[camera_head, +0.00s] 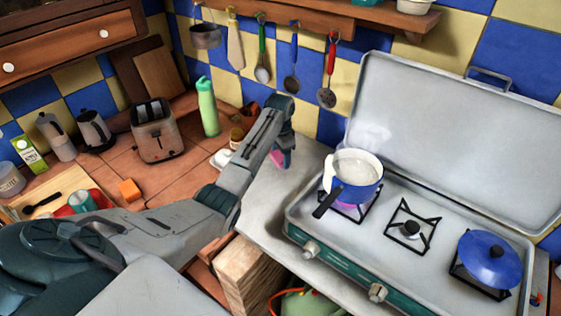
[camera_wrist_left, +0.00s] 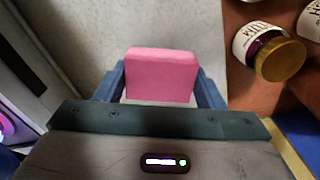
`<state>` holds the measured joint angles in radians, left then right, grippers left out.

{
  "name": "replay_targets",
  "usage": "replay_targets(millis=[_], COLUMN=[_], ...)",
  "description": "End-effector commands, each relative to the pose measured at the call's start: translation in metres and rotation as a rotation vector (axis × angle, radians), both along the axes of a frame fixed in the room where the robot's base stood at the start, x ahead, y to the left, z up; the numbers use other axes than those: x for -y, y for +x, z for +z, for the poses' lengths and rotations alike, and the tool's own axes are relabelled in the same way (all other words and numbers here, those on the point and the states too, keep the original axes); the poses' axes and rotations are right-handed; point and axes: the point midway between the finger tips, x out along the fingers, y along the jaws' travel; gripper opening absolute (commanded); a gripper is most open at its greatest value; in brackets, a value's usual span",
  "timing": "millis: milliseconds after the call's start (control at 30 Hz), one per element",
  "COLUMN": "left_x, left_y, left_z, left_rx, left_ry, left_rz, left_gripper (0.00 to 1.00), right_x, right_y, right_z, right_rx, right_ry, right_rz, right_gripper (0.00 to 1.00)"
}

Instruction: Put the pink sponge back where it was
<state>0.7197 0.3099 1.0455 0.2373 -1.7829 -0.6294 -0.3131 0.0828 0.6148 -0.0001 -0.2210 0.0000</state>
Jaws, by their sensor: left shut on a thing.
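The pink sponge (camera_wrist_left: 160,75) is between the two blue fingers of my left gripper (camera_wrist_left: 165,90), which is shut on it, in the left wrist view. In the head view only a small pink part of the sponge (camera_head: 277,158) shows beside my left gripper (camera_head: 281,157), left of the stove. The grey counter (camera_wrist_left: 90,30) is below the sponge in the wrist view. Whether the sponge touches that surface I cannot tell. My right gripper is not in view.
A stove (camera_head: 380,222) with a steaming blue pot (camera_head: 358,190) stands to the right. Jars (camera_wrist_left: 268,50) sit right of the gripper in the wrist view. A green bottle (camera_head: 208,107), a toaster (camera_head: 157,132) and an orange block (camera_head: 130,190) are on the tiled counter at left.

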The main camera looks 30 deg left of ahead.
Motion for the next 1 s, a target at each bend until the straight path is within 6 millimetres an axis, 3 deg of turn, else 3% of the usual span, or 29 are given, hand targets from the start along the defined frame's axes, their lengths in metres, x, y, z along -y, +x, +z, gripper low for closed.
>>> replay_targets(millis=[267,633,667,767,1000], left_x=[0.000,0.000,0.000,0.000,0.000], left_y=[-0.001,-0.001,0.000,0.000,0.000], left_z=[-0.034,-0.040,-0.040,-0.039,-0.039], left_rx=[-0.001,-0.001,-0.001,0.000,0.000], left_ry=[0.000,0.000,0.000,0.000,0.000], left_rz=[0.001,0.001,0.001,0.001,0.001], left_gripper=[0.41,0.41,0.65,0.84,0.84], right_x=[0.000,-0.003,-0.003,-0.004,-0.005], right_y=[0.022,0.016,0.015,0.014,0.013], right_z=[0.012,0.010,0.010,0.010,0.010], right_rx=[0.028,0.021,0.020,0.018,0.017], right_ry=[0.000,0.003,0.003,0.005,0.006], right_rz=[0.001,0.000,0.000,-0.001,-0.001], right_gripper=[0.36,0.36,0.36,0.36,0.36])
